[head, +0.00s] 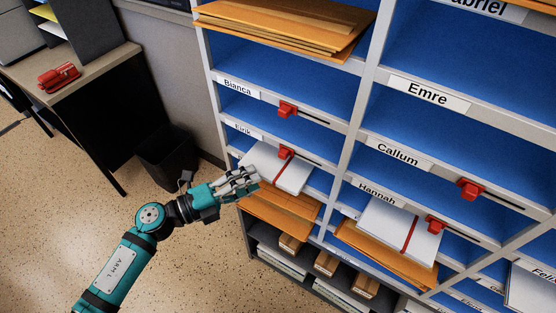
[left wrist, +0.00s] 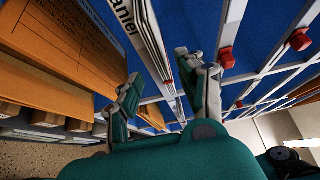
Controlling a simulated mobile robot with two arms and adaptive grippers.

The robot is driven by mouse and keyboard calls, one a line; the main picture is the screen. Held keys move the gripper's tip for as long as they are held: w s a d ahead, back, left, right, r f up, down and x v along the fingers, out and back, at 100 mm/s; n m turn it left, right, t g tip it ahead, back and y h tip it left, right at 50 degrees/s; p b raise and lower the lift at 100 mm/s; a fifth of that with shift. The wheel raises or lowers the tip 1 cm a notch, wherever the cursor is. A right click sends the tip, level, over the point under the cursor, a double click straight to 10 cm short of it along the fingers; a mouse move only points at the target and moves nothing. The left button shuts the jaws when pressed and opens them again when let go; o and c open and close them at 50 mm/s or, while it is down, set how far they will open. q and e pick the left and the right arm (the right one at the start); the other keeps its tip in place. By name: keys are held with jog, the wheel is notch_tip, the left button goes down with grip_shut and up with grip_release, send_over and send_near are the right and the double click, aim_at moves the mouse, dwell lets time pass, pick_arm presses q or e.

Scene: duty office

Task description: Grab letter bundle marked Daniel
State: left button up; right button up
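A white letter bundle (head: 293,177) with a red band lies in a blue compartment of the shelf, below the Eirik label. White layered edges, apparently this bundle (left wrist: 152,42), show in the left wrist view beside lettering that reads "aniel" (left wrist: 124,14), its start cut off. My left gripper (head: 248,179) is at the bundle's left front end and covers part of it. In the left wrist view the fingers of my left gripper (left wrist: 168,82) stand apart, with the bundle ahead between them. Contact cannot be told. My right gripper is not in view.
Brown envelopes (head: 283,211) stick out below the bundle. Another banded white bundle (head: 390,228) lies in the column to the right. Red tabs (head: 287,109) sit on the shelf edges. A black bin (head: 167,158) and a desk (head: 85,75) stand at left, with open floor before them.

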aim_at(263, 174)
pick_arm(q)
jog(key=x, duration=0.4)
jog(key=shift+r+p, duration=0.15)
jog(key=shift+p, duration=0.15)
grip_shut()
